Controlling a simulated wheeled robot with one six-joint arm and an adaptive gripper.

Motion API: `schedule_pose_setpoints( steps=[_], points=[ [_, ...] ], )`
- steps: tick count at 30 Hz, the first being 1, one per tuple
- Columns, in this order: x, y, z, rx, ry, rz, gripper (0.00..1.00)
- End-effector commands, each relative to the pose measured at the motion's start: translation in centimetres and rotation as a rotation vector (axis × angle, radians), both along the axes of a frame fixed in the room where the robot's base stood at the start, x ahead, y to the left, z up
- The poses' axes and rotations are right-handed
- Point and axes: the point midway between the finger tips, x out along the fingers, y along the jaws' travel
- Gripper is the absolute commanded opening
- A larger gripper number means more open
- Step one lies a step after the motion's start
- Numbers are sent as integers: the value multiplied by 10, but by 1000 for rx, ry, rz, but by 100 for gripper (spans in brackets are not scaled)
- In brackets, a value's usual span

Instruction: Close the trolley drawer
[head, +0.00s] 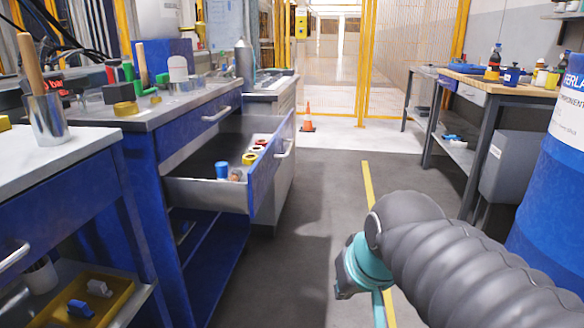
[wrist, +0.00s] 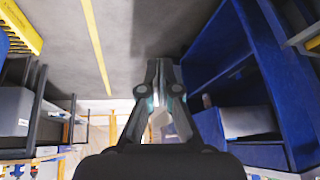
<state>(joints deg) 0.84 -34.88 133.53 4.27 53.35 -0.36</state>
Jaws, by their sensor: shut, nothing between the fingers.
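The trolley drawer (head: 208,193) is pulled out from the blue trolley (head: 150,165) at left centre in the head view. Its blue front panel (head: 264,180) stands clear of the trolley body, with a pale handle (head: 287,147) on its outer face. A blue cup and several small rolls and parts lie inside the drawer. My gripper (wrist: 160,68) is shut and empty in the wrist view, with blue furniture to its right. In the head view my arm reaches in from lower right, apart from the drawer, and the fingertips are not clearly visible.
Grey floor with a yellow line (head: 368,182) lies right of the drawer. A blue drum (head: 550,215) and a workbench (head: 490,88) stand at right. A nearer blue bench (head: 60,200) is at left. An orange cone (head: 307,118) stands farther back.

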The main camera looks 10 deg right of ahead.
Motion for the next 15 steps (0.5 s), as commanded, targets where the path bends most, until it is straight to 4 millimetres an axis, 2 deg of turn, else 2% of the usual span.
schedule_pose_setpoints(
  steps=[1,6,12,15],
  points=[
    [22,2,17,24,2,-9,0],
    [92,6,62,114,3,-37,0],
    [178,7,101,222,-1,-61,0],
    [218,6,114,270,-6,-67,0]
  ],
)
